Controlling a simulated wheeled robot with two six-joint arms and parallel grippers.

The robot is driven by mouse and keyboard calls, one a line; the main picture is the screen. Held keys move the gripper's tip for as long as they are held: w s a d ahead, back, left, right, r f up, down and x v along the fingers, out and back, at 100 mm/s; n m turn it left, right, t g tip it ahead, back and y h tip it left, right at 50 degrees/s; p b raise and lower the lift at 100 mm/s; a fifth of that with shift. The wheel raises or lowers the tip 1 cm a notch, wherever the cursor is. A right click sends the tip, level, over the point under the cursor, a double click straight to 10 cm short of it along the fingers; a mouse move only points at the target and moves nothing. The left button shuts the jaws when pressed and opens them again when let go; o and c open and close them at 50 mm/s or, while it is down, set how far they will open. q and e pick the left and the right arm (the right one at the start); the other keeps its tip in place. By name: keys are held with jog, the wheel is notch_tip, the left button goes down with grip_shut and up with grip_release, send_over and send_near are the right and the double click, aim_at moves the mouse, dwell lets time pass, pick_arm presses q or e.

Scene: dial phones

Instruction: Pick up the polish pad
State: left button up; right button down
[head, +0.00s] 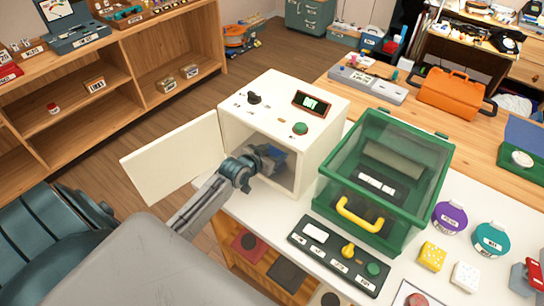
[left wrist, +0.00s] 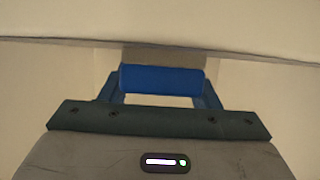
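In the left wrist view, a blue bar with a grey-brown block (left wrist: 163,57) behind it lies between or just beyond my fingertips; it looks like the polish pad, but I see no label. My left gripper (head: 272,154) reaches through the open front of the white box (head: 318,142). It also shows in the left wrist view (left wrist: 161,92), with a blue finger at each end of the blue bar. I cannot tell whether the fingers touch it. The box's wall and top hide most of this in the head view. My right gripper is not in view.
The box's open door (head: 170,158) stands left of my arm. A green clear-sided case (head: 385,165) with a yellow handle stands close to the box's right. A black control panel (head: 338,255) lies in front. Wooden shelves (head: 100,80) stand at the upper left.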

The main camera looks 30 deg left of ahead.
aim_at(270, 146)
pick_arm(q)
jog(key=c, duration=0.4)
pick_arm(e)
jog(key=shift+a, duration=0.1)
pick_arm(q)
jog(key=shift+r, duration=0.1)
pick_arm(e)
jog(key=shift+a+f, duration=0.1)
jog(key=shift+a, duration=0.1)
